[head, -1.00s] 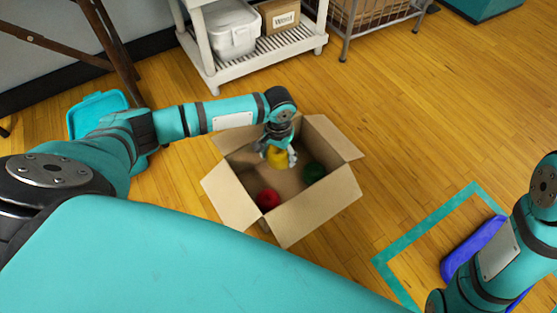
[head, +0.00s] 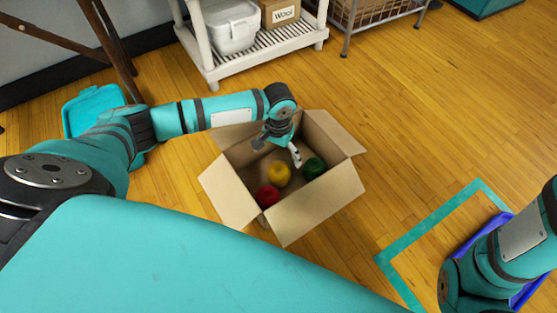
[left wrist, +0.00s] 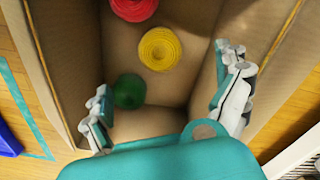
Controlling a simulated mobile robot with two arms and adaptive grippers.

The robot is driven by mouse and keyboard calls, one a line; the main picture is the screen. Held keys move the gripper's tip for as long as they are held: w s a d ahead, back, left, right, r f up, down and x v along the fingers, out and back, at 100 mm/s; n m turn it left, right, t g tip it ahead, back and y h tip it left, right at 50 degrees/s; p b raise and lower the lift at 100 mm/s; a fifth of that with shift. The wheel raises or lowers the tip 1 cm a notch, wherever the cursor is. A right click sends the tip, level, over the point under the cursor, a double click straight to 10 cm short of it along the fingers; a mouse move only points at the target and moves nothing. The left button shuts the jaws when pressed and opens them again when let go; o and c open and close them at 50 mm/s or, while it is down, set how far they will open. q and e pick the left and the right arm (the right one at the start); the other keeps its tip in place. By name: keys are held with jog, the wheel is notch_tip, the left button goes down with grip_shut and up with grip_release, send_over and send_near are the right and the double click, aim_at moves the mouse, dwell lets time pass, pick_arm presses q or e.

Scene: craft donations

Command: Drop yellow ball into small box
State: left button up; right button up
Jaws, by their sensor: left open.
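The yellow ball (head: 279,174), a wound yarn ball, lies on the floor of the open cardboard box (head: 318,207). It also shows in the left wrist view (left wrist: 160,49). A red ball (head: 267,196) and a green ball (head: 314,168) lie in the same box. My left gripper (head: 279,150) is open and empty, over the box just above the yellow ball. In the left wrist view its fingers (left wrist: 166,95) are spread wide, with the yellow ball beyond them and apart from them. My right gripper is not in view; only part of my right arm shows at the lower right.
A blue tray (head: 527,293) sits inside a teal tape outline (head: 420,237) at the right, partly behind my right arm. A teal bin (head: 90,108) stands at the left. A white shelf (head: 265,55) and a wire basket (head: 372,12) stand at the back. Wooden floor right of the box is clear.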

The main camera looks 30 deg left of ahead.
pick_arm(q)
jog(key=shift+r, duration=0.1)
notch_tip(320, 180, up, 12)
dwell(0.5)
